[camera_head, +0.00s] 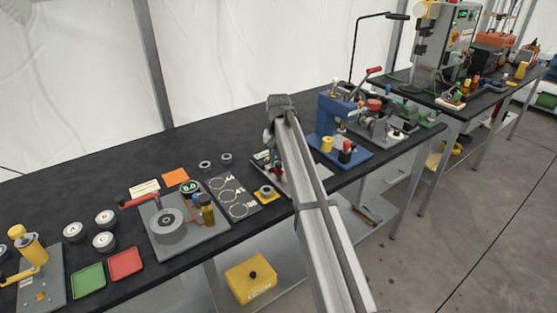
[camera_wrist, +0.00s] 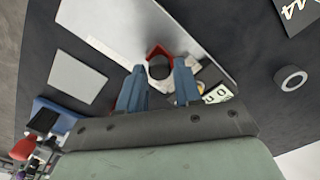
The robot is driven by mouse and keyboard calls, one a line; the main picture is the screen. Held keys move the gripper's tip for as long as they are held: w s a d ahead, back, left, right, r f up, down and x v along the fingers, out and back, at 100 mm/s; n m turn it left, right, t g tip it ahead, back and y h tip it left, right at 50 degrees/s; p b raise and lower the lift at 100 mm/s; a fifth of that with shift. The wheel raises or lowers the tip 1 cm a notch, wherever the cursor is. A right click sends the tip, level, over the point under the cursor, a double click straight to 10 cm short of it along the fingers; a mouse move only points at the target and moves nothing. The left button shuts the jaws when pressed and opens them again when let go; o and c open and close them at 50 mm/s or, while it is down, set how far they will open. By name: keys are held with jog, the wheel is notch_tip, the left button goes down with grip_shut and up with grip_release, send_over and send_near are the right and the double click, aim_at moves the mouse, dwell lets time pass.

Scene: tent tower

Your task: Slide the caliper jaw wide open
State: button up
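In the wrist view a light grey plate (camera_wrist: 190,20) lies below my gripper. On it is a red jaw piece (camera_wrist: 154,49) with a round black knob (camera_wrist: 159,69), beside a pale scale strip. A small display with a green edge (camera_wrist: 217,94) sits to the right. My gripper (camera_wrist: 159,84) is open, its two blue fingers to the left and right of the knob with gaps showing. I cannot tell whether the fingertips are down at knob height.
In the head view a blue press (camera_head: 331,118) stands right of my arm. A dark board with circles (camera_head: 233,195) and a plate with a grey drum (camera_head: 172,229) lie to the left. A grey ring (camera_wrist: 291,80) lies right in the wrist view.

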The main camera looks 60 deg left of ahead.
jog(key=c, duration=0.5)
jog(key=d, duration=0.6)
jog(key=shift+d, duration=0.4)
jog(key=o, duration=0.9)
jog(key=shift+a, duration=0.1)
notch_tip(320, 180, up, 14)
jog(key=shift+f, duration=0.1)
